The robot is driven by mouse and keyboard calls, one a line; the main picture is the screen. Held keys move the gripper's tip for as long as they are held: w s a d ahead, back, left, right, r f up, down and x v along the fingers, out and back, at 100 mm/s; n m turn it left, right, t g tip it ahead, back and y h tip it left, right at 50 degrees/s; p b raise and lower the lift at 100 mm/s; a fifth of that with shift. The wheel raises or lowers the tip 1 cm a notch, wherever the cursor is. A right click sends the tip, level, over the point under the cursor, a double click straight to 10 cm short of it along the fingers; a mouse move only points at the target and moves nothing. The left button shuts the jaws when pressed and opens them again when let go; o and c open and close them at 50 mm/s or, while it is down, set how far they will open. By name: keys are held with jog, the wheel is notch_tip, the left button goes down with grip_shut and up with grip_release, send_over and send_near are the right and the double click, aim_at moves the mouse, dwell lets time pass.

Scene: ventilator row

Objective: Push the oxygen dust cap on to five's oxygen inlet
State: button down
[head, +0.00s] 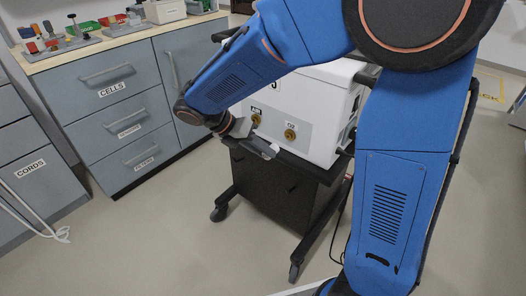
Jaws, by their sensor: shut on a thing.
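The ventilator (323,128) is a white box on a dark cart, with part of a number showing on top behind my arm. Its side panel has two brass-coloured inlets. The one labelled O2 is the oxygen inlet (290,134), and it looks uncovered. The one labelled AIR is the air inlet (256,119), to its left. My gripper (270,152) is in front of the panel, below and left of the oxygen inlet and apart from it. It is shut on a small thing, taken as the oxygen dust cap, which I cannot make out.
The cart (285,192) stands on casters with open floor in front. A blue-grey drawer cabinet (118,108) labelled CELLS is at left, with bins and trays on top. A CORDS drawer (30,163) is at far left, with a white cord (38,222) hanging beside it.

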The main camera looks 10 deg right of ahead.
jog(key=shift+w+d, duration=0.8)
jog(key=shift+d, duration=0.2)
jog(key=shift+w+d, duration=0.75)
jog(key=shift+d, duration=0.25)
jog(key=shift+w+d, duration=0.8)
jog(key=shift+d, duration=0.25)
dwell(1.0)
jog(key=c, duration=1.4)
grip_release()
